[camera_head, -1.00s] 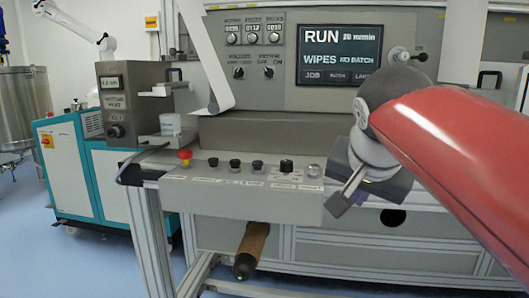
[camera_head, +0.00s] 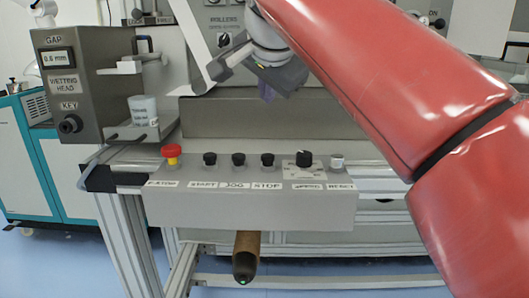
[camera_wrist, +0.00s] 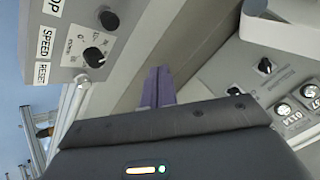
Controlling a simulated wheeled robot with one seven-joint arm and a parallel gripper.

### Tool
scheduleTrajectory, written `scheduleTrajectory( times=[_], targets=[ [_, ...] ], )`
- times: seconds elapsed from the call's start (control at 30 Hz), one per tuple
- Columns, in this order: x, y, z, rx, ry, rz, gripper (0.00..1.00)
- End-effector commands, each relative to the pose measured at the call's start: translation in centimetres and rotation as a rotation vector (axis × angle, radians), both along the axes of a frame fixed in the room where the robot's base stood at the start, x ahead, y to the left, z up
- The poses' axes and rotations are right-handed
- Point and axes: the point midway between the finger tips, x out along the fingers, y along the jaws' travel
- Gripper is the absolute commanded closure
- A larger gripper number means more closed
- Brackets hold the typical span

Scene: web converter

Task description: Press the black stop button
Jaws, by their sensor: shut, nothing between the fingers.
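The black stop button (camera_head: 267,160) stands on the sloped grey panel, above the label STOP. It is the third black button in the row, right of the start and jog buttons. In the wrist view a black button (camera_wrist: 108,18) at the upper left, by a cut-off label ending in "OP", appears to be the same one. My gripper (camera_head: 268,93) is shut and empty, its purple fingers pointing down above and behind the button row, apart from it. The wrist view shows the shut fingers (camera_wrist: 158,86) to the right of the panel's controls.
A red mushroom button (camera_head: 172,153) is at the panel's left. The start button (camera_head: 210,159) and jog button (camera_head: 238,160) sit left of stop; a speed knob (camera_head: 304,158) and white reset button (camera_head: 337,161) sit right. A grey wetting-head box (camera_head: 100,85) stands at left.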

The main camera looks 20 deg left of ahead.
Motion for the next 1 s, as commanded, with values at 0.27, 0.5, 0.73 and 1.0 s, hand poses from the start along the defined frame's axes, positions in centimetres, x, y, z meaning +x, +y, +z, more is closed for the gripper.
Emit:
scheduleTrajectory(
  times=[0.27, 0.5, 0.73, 1.0],
  targets=[
    [0.0, 0.0, -0.5, -0.003, 0.002, 0.000, 1.00],
    [-0.1, -0.1, -3.3, -0.004, 0.002, 0.000, 1.00],
    [0.0, 0.0, -7.1, -0.001, 0.000, 0.001, 1.00],
    [0.0, 0.0, -8.8, -0.001, 0.000, 0.000, 1.00]
  ],
)
